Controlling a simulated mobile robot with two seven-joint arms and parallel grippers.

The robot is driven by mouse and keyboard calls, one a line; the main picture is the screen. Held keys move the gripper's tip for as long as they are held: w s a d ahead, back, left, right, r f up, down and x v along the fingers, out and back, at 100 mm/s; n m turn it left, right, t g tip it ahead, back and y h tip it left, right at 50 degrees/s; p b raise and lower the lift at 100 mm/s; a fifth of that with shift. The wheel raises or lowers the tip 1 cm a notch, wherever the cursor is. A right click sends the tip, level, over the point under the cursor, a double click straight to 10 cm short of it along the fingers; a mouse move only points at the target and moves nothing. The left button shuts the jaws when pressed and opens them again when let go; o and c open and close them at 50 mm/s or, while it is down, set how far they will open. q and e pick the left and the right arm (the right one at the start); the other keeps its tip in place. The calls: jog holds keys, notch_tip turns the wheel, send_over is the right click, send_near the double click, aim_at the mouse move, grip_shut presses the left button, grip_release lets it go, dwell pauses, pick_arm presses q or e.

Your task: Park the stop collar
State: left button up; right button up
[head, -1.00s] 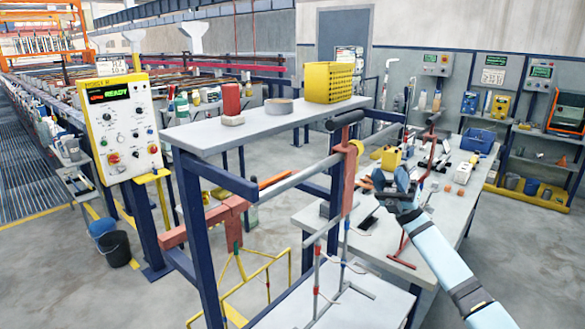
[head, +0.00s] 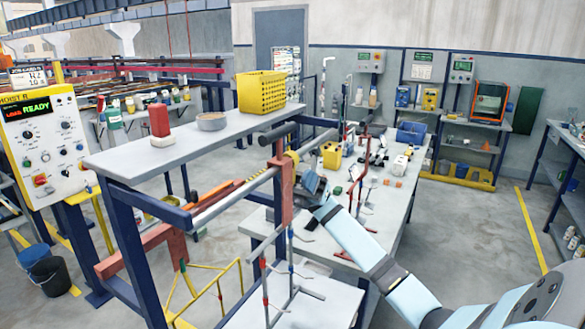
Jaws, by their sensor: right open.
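A yellow collar (head: 293,158), which looks like the stop collar, sits around the grey bar (head: 235,200) near its right end, by a reddish upright bracket (head: 280,190). My right gripper (head: 312,184) is dark blue-grey and open. In the picture it is just right of the bracket and a little below the collar. I see nothing between its fingers, though they are small and partly overlapped. I cannot tell its depth from the bar. My left gripper is out of view.
A shelf (head: 190,137) above the bar holds a yellow basket (head: 262,92), a red bottle (head: 159,120) and a tape roll (head: 211,121). A cluttered workbench (head: 400,215) stands behind my right arm. The floor at the right is clear.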

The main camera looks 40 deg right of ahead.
jog(key=shift+s+a+r+p, duration=0.2)
jog(key=shift+a+r+p, duration=0.25)
jog(key=shift+a, duration=0.2)
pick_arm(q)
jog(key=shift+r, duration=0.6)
pick_arm(e)
grip_shut()
jog(key=shift+w+d+f+b, duration=0.1)
jog(key=shift+d+f+b, duration=0.15)
jog(key=shift+b, duration=0.25)
pick_arm(q)
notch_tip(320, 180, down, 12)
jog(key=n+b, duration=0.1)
jog(key=b, duration=1.2)
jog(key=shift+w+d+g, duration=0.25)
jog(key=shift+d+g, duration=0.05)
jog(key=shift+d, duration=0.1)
pick_arm(e)
jog(key=w+d, duration=0.2)
jog(key=d, duration=0.6)
jog(key=w+d, duration=0.2)
jog(key=d, duration=0.6)
jog(key=shift+w+d+r, duration=0.3)
jog(key=shift+w+r, duration=0.05)
